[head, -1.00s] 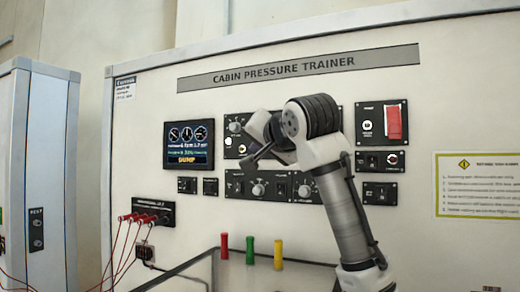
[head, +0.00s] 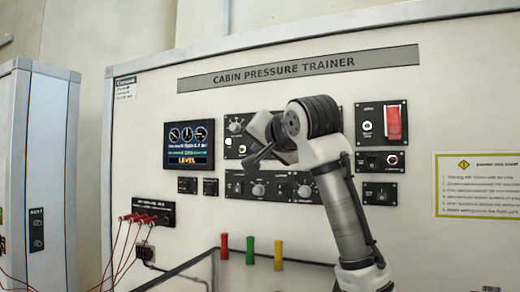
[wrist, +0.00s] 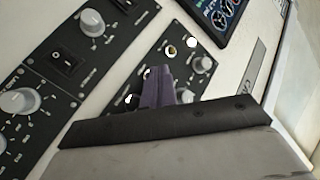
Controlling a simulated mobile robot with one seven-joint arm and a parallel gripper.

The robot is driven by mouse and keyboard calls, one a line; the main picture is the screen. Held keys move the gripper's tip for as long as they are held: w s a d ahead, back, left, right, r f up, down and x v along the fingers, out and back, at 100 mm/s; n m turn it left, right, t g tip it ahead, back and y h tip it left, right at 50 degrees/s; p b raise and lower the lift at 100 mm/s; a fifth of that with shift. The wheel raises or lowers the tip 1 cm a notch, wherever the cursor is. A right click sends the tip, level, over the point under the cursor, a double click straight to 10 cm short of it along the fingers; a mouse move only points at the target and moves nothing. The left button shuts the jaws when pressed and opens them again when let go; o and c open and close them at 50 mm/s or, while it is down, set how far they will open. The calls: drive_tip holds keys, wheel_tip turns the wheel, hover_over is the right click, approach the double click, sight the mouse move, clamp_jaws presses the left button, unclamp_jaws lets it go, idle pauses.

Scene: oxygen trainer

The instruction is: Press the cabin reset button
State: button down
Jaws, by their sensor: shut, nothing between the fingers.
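My gripper (head: 252,162) is shut and empty, its tip close to the middle of the trainer's front at the upper control panel (head: 236,114). In the wrist view its dark purple fingers (wrist: 157,86) point at that panel. A white round button (head: 228,141) on this panel also shows in the wrist view (wrist: 192,42), with a brass-coloured round one (wrist: 172,50) beside it. The labels are too small to read, so I cannot tell which is the cabin reset button. Whether the fingertips touch the panel is unclear. My arm hides the panel's right part.
The display (head: 189,145) left of the panel reads LEVEL. A lower panel with knobs (head: 258,190) sits below my gripper. A red guarded switch (head: 393,123) is at the right. Red leads (head: 130,218) and coloured upright pegs (head: 250,250) stand lower down.

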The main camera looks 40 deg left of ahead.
drive_tip(key=shift+w, duration=0.1)
idle(0.3)
drive_tip(key=shift+s+d+f+b, duration=0.1)
drive_tip(key=shift+s+b, duration=0.1)
drive_tip(key=shift+s, duration=0.2)
drive_tip(key=shift+s+d+b, duration=0.1)
drive_tip(key=shift+s+b, duration=0.05)
drive_tip(key=shift+s, duration=0.25)
drive_tip(key=shift+s+d+b, duration=0.2)
drive_tip(key=shift+s+b, duration=0.15)
drive_tip(key=shift+s, duration=0.45)
drive_tip(key=shift+s+d+b, duration=0.2)
drive_tip(key=shift+s+b, duration=0.1)
drive_tip(key=shift+s, duration=0.5)
drive_tip(key=shift+s+d+b, duration=0.2)
drive_tip(key=shift+s+b, duration=0.15)
drive_tip(key=shift+s, duration=0.45)
